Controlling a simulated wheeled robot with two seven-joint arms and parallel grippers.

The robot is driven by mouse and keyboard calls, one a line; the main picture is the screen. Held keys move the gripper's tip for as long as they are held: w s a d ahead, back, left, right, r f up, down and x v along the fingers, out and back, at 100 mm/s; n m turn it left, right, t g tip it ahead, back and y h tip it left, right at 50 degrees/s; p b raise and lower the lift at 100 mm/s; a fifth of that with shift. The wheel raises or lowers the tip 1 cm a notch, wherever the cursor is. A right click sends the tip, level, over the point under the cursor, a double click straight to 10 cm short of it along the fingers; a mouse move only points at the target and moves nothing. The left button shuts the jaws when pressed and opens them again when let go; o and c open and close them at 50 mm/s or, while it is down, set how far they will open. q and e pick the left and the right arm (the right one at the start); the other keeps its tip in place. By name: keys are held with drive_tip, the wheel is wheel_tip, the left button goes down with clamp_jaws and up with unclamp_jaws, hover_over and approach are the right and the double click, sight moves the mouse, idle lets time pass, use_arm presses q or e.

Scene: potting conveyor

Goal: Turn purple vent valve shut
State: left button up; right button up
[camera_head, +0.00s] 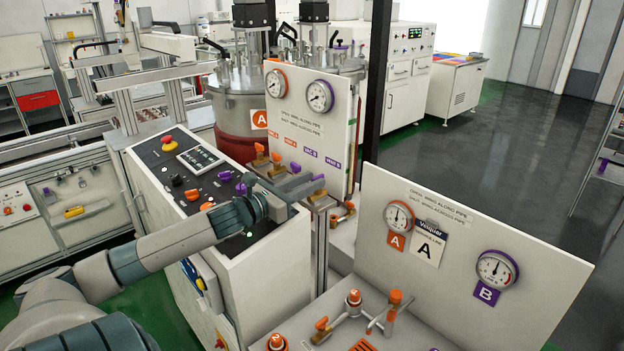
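A board with two gauges (340,120) stands behind the console, with orange and purple labels. One purple label, apparently the vent one (333,163), is at its lower right. Just below the labels are small valve handles: two orange ones at left and a purple one (295,167). Another purple bit, likely the vent valve handle (319,178), shows at my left gripper's fingertips. My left gripper (306,184) reaches in from the left over the console, its grey fingers at this handle. The fingers partly hide it, so I cannot tell whether they grip it. My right gripper is not in view.
The console (245,270) has a red button and orange and purple knobs. A second gauge panel (450,235) with orange valves below stands at front right. A black post (377,80) rises behind the first board. Open grey floor lies at right.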

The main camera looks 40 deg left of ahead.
use_arm(q)
drive_tip(key=shift+w, duration=0.65)
clamp_jaws()
